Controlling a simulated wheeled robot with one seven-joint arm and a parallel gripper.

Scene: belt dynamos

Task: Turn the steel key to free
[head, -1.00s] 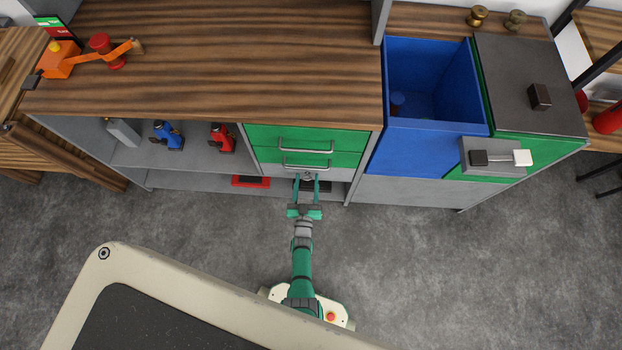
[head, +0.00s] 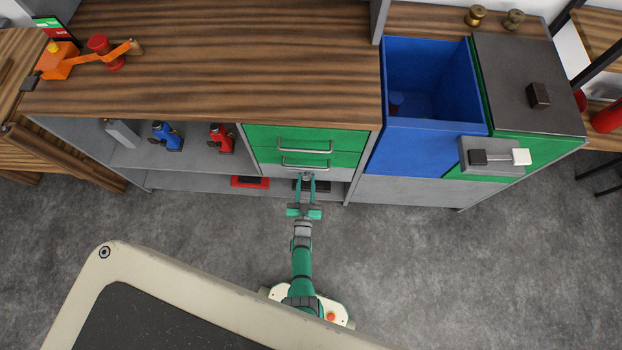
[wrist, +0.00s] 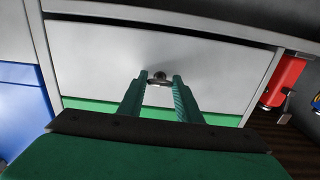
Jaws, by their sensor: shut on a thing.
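The steel key (wrist: 159,79) sits in the light grey panel (wrist: 100,60) and shows between my fingertips in the wrist view. In the head view this panel (head: 275,171) lies just below two green drawers, and the key is mostly hidden by my fingers. My gripper (head: 307,178) is shut on the key, straight in front of the panel; its two green fingers also show in the wrist view (wrist: 161,82). How far the key is turned is too small to tell.
Green drawers with bar handles (head: 304,146) sit right above the panel. Blue (head: 168,137) and red (head: 221,139) devices stand on the shelf to the left. A blue open bin (head: 425,148) and a grey plate with a lever (head: 492,157) are to the right. The floor in front is clear.

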